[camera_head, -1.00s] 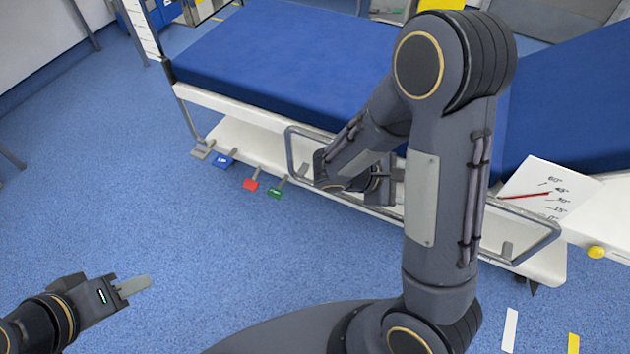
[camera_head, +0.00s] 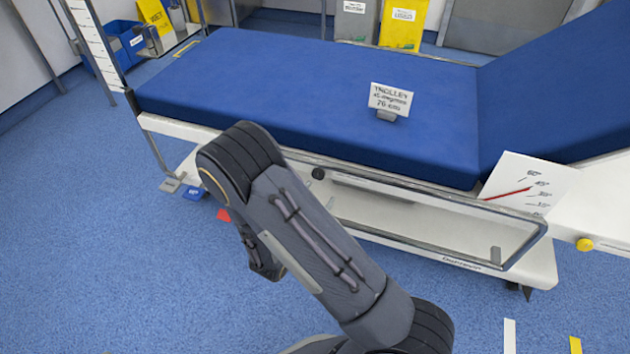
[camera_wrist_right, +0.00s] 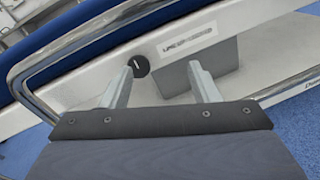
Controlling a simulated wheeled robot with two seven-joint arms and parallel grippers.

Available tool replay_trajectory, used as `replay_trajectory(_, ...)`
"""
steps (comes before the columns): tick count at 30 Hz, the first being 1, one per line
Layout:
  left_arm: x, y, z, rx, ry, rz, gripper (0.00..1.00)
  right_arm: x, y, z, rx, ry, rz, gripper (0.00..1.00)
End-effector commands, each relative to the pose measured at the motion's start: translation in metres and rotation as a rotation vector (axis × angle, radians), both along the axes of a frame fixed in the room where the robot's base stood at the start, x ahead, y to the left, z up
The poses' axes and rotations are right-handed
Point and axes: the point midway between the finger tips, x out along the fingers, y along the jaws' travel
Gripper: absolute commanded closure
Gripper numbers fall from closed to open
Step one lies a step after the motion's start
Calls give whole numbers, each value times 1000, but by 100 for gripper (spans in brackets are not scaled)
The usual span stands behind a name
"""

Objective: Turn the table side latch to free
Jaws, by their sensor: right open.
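The side latch appears as a small black round knob (camera_head: 318,173) on the side of the operating table (camera_head: 300,90), by the metal side rail (camera_head: 440,192). In the right wrist view the knob (camera_wrist_right: 140,66) shows a pale line across its face, with a small printed label to its right. My right gripper (camera_wrist_right: 162,68) is open and empty, both fingers pointing toward the table side. The knob shows just beside the left fingertip; I cannot tell whether they touch. In the head view my right arm hides most of that gripper. My left gripper is out of view.
An angle card with a red pointer (camera_head: 525,185) and a yellow knob (camera_head: 585,244) are at right. A trolley sign (camera_head: 390,101) stands on the mattress. A red pedal (camera_head: 223,215) and a blue pedal (camera_head: 193,194) are low at left.

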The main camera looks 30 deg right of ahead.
Motion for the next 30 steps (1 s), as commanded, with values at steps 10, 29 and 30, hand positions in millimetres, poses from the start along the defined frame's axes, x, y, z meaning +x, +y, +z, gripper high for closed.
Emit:
replay_trajectory(10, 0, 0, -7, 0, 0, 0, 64, 27, 11, -18, -90, 20, 151, 45)
replay_trajectory(29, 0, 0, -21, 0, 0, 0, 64, 68, -37, -16, -89, 23, 152, 45)
replay_trajectory(30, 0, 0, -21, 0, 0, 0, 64, 68, -37, -16, -89, 23, 152, 45)
